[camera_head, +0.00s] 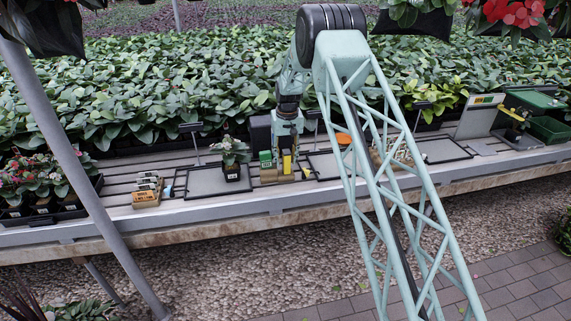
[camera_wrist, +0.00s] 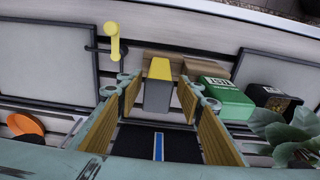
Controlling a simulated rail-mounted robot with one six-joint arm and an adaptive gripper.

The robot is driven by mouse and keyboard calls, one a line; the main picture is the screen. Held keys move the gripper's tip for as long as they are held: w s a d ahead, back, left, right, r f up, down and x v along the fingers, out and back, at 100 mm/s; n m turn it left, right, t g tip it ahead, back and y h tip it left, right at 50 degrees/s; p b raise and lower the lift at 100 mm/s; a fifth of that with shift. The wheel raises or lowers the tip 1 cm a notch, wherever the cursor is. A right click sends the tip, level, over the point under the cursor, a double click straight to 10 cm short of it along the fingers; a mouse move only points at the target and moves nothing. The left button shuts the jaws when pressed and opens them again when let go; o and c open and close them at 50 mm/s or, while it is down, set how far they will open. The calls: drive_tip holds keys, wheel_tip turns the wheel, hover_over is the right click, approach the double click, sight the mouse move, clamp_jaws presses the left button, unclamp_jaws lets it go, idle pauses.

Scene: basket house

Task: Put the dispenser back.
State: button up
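My gripper (camera_wrist: 158,100) is open, with its ribbed tan pads apart. Between and beyond the pads stands a grey block with a yellow top (camera_wrist: 158,88), in front of a wooden holder (camera_wrist: 150,58). A yellow hooked piece (camera_wrist: 112,40) lies left of it in the wrist view, clear of the fingers. I cannot tell for certain which of these two is the dispenser. In the head view my gripper (camera_head: 287,140) points down over the bench, just above the yellow-topped block (camera_head: 287,163). The yellow hooked piece (camera_head: 306,171) is to its right.
A green box (camera_wrist: 223,98) and a black box (camera_wrist: 272,100) sit close right in the wrist view, beside a potted plant (camera_wrist: 285,140). A black panel with a blue stripe (camera_wrist: 158,147) lies below the gripper. Flat black-rimmed trays (camera_head: 215,180) flank the holder.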

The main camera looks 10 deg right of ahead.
drive_tip(key=shift+s+r, duration=0.2)
drive_tip(key=shift+r, duration=1.2)
drive_tip(key=shift+s+r, duration=0.15)
drive_tip(key=shift+r, duration=1.25)
drive_tip(key=shift+s+r, duration=0.2)
drive_tip(key=shift+r, duration=1.2)
drive_tip(key=shift+r, duration=0.1)
drive_tip(key=shift+s+r, duration=0.1)
drive_tip(key=shift+r, duration=0.1)
drive_tip(key=s+r, duration=1.1)
drive_tip(key=r, duration=0.2)
drive_tip(key=s+r, duration=1)
drive_tip(key=r, duration=0.4)
drive_tip(key=s+r+t, duration=0.1)
drive_tip(key=s+r, duration=0.4)
drive_tip(key=s, duration=0.6)
drive_tip(key=s+r+t, duration=0.1)
drive_tip(key=s+r, duration=0.4)
drive_tip(key=s, duration=0.6)
drive_tip(key=s+f, duration=0.1)
drive_tip(key=s, duration=1.5)
drive_tip(key=s+f, duration=0.2)
drive_tip(key=s, duration=1.4)
drive_tip(key=shift+f+t, duration=0.25)
drive_tip(key=shift+t, duration=0.05)
